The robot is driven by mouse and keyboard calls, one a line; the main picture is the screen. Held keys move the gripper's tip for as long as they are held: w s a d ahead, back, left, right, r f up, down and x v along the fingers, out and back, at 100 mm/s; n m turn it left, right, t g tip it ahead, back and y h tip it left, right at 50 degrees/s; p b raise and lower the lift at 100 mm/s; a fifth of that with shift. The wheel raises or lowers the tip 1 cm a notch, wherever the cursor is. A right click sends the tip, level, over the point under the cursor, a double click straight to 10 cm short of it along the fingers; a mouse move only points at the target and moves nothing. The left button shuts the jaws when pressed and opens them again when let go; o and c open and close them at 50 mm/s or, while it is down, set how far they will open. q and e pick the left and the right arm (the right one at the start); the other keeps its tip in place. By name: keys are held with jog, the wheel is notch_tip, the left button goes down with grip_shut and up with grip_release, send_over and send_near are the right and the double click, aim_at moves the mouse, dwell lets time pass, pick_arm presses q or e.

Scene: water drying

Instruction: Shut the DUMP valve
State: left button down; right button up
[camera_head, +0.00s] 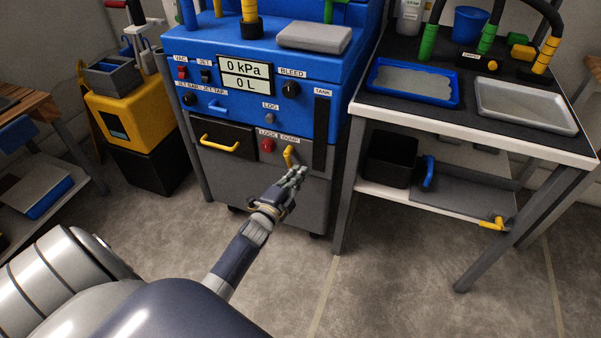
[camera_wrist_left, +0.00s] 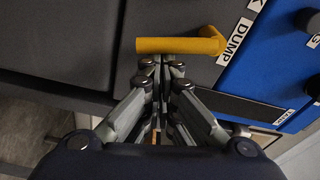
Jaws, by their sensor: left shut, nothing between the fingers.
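The DUMP valve's yellow lever (camera_head: 288,155) is on the grey lower front of the blue machine, just under the DUMP label (camera_head: 290,139). The lever hangs roughly downward from its pivot. In the left wrist view the lever (camera_wrist_left: 175,45) lies crosswise just beyond the fingertips, beside the DUMP label (camera_wrist_left: 236,36). My left gripper (camera_head: 301,171) is shut and empty, its tips close to the lever's lower part. The fingers also show in the left wrist view (camera_wrist_left: 160,66). I cannot tell whether they touch the lever. My right gripper is not in view.
A red LOCK knob (camera_head: 267,145) sits just left of the lever. A black drawer with a yellow handle (camera_head: 220,143) is further left. A dark vertical TANK strip (camera_head: 320,130) is to the right. A workbench (camera_head: 462,133) with trays stands at right. The floor in front is clear.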

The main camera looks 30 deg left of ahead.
pick_arm(q)
jog(key=shift+s+a+f+m, duration=0.1)
jog(key=shift+a+f+m, duration=0.3)
jog(key=shift+m, duration=0.6)
jog(key=shift+a+f+m, duration=0.1)
jog(key=shift+a+m, duration=0.2)
jog(key=shift+m, duration=0.2)
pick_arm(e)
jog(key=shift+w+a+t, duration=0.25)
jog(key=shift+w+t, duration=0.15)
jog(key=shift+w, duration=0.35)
